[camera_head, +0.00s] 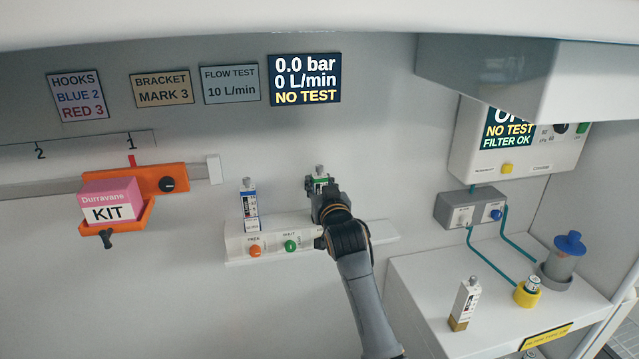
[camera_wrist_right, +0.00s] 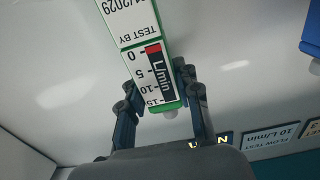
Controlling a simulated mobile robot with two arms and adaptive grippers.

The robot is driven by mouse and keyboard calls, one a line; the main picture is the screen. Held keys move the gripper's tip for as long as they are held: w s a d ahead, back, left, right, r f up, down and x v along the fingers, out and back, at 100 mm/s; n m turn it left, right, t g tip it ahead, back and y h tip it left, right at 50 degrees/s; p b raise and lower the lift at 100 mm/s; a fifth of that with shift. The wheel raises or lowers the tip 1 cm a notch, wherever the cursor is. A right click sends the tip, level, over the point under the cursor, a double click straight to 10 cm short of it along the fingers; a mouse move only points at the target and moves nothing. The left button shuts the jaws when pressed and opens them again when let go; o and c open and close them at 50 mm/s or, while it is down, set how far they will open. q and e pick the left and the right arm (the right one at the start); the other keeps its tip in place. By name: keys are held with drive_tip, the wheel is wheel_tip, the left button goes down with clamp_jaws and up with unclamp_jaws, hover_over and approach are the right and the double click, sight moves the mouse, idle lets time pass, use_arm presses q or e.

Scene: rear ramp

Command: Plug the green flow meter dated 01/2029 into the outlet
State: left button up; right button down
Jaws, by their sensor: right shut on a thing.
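My right gripper (camera_head: 322,192) is shut on a green-edged flow meter (camera_head: 320,180) and holds it upright near the wall rail, right of the green outlet knob. In the right wrist view my fingers (camera_wrist_right: 162,105) sit on both sides of the flow meter (camera_wrist_right: 140,65). Its face shows an L/min scale and "TEST BY" with a partly cut date ending "1/2029". The outlet rail (camera_head: 270,255) carries an orange knob (camera_head: 254,250) and a green knob (camera_head: 290,246). The gripper hides the meter's lower end and whether it touches the rail. My left gripper is not in view.
A blue-marked flow meter (camera_head: 249,205) stands at the rail's left. Another meter with a tan base (camera_head: 464,305) stands on the right bench (camera_head: 425,275). An orange bracket (camera_head: 140,215) holds a pink kit box (camera_head: 108,203). The screen (camera_head: 304,80) reads 0 L/min, NO TEST.

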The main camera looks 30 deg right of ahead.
drive_tip(key=shift+f+b, duration=0.3)
drive_tip(key=shift+f, duration=0.2)
drive_tip(key=c, duration=0.9)
unclamp_jaws()
drive_tip(key=shift+o, duration=0.2)
drive_tip(key=shift+f, duration=0.1)
drive_tip(key=v, duration=1.2)
